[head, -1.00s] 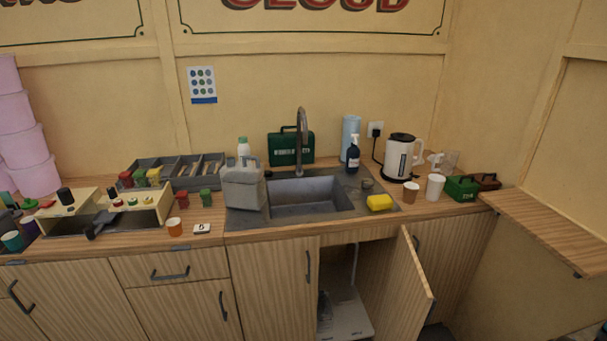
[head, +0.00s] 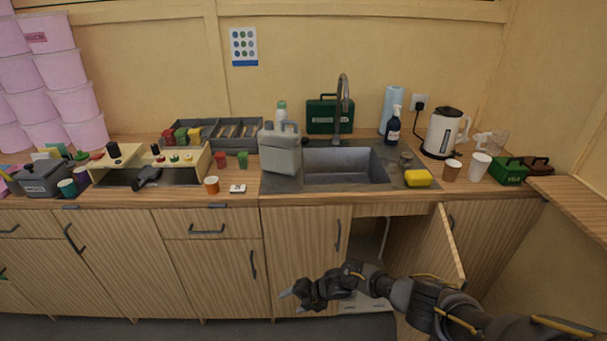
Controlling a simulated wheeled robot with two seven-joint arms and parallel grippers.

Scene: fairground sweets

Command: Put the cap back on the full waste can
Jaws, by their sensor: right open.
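The waste can (head: 281,153) is a grey jerrycan standing upright on the worktop at the left edge of the sink. Its handle and a short neck show on top; I cannot tell from here whether the neck is open. A small dark round piece (head: 406,158), possibly the cap, lies to the right of the sink basin, behind the sponge. My right gripper (head: 291,301) is open and empty. It is low in front of the cupboard doors, below the worktop edge and well below the can. My left gripper is not in view.
The sink (head: 345,166) has a tall tap (head: 341,105). An open cupboard door (head: 446,245) juts out beside my right arm.

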